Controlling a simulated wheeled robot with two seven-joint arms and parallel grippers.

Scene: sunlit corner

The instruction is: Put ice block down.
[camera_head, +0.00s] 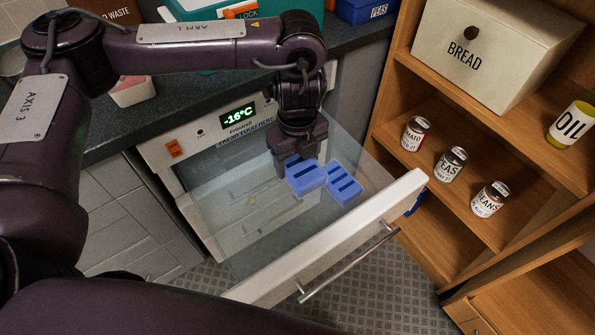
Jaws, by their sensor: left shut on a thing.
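My left gripper (297,158) points down into the open freezer drawer (360,228). It is shut on a blue ice block (307,180), which has dark slots on its top. A second blue ice block (344,187) sits close to the right of the held one in the drawer. I cannot tell whether the held block touches the drawer floor or the other block. The gripper's fingers partly hide the held block's far side. My right gripper is not in view.
The drawer has clear side walls and a white front with a metal handle (347,264). Its left part is empty. A wooden shelf (470,190) with several cans and a bread box (490,50) stands close on the right. The dark counter (185,110) lies behind.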

